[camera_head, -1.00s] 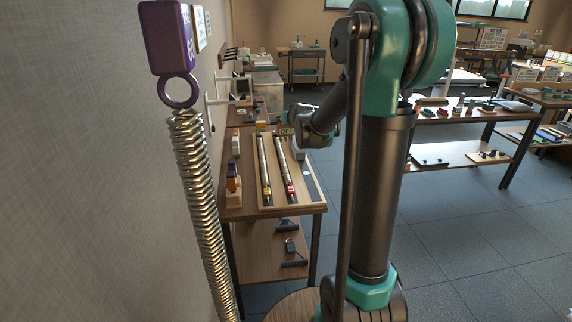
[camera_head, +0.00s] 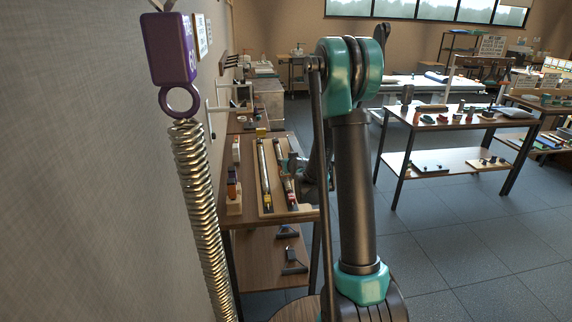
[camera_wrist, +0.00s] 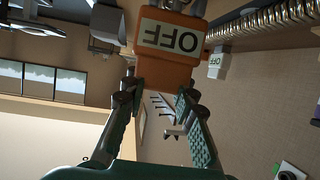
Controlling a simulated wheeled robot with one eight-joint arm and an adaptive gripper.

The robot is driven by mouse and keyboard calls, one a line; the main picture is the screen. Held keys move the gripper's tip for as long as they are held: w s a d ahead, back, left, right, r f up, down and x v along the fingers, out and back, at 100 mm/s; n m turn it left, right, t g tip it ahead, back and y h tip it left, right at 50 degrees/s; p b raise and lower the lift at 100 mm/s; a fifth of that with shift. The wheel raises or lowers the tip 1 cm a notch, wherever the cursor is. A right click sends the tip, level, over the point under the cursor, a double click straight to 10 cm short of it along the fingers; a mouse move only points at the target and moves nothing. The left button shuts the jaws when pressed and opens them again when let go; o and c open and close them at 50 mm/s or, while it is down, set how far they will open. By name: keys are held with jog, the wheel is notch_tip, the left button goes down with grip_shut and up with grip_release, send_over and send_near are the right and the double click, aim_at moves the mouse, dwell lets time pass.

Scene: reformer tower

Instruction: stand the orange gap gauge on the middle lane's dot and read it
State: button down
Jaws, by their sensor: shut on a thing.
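In the wrist view my gripper (camera_wrist: 158,98) has its fingers on either side of an orange block (camera_wrist: 168,75), which I take for the gap gauge. Its white label looks like OFF, turned upside down. In the head view my gripper (camera_head: 288,163) is small, over the right part of a wooden board (camera_head: 278,213) on the bench. Two long springy strips lie on the board, a left one (camera_head: 264,170) with a yellow end and a right one (camera_head: 281,170) with a red end. My arm covers the board's right side. I cannot make out the middle lane's dot.
A purple tag (camera_head: 174,50) with a long spring hangs by the wall at the left. Small blocks (camera_head: 234,190) stand on the bench's left edge. A shelf (camera_head: 270,255) lies below. A table (camera_head: 440,118) with small objects stands to the right, with open floor before it.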

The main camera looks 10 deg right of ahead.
jog(key=shift+f, duration=0.4)
jog(key=shift+f, duration=0.15)
jog(key=c, duration=1.2)
grip_release()
